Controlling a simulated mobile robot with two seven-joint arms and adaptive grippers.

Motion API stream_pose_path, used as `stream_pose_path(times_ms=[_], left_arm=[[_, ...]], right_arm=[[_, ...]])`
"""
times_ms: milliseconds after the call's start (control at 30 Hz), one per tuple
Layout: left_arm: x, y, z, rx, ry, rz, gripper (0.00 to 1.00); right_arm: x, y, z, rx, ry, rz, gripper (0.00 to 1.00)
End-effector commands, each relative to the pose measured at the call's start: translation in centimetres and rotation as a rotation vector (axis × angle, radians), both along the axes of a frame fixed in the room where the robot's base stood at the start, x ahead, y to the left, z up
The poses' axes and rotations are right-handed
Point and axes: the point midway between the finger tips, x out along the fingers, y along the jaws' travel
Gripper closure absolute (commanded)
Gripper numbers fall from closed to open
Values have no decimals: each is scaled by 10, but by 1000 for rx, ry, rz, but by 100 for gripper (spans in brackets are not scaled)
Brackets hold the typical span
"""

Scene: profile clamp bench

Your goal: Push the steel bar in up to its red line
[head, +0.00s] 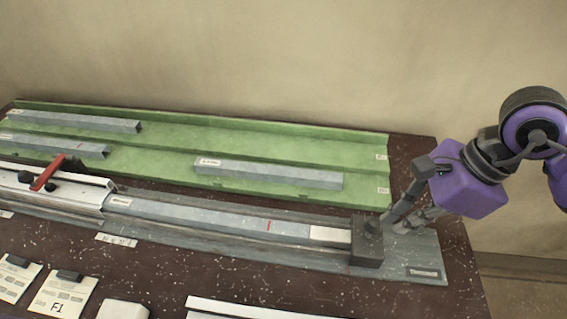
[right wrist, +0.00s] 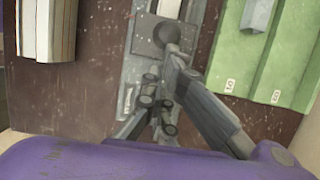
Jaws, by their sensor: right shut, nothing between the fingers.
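The steel bar (head: 215,216) lies lengthwise in the grey rail fixture (head: 423,262), with its left end at the clamp housing (head: 85,190). Its red line (head: 268,226) is well to the right of the housing, in the open. A pale piece (head: 330,236) lies between the bar's right end and a dark block (head: 367,254) with a round knob. My right gripper (head: 388,222) is shut and empty, pointing down just right of the block; I cannot tell if it touches. In the right wrist view its fingers (right wrist: 160,82) are below the block (right wrist: 148,36). My left gripper is out of view.
A red lever (head: 48,172) stands on the clamp housing. Behind the rail is a green tray (head: 360,152) with several grey bars, one (head: 268,174) near the rail. Cards (head: 62,294) and a white strip (head: 245,308) lie in front.

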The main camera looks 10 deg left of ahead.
Motion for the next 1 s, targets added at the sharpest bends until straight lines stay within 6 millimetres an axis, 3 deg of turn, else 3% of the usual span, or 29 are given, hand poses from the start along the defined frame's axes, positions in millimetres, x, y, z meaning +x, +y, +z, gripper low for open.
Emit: stream_pose_path(times_ms=[1000], left_arm=[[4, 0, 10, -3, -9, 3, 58]], right_arm=[[-5, 77, -5, -6, 16, 8, 100]])
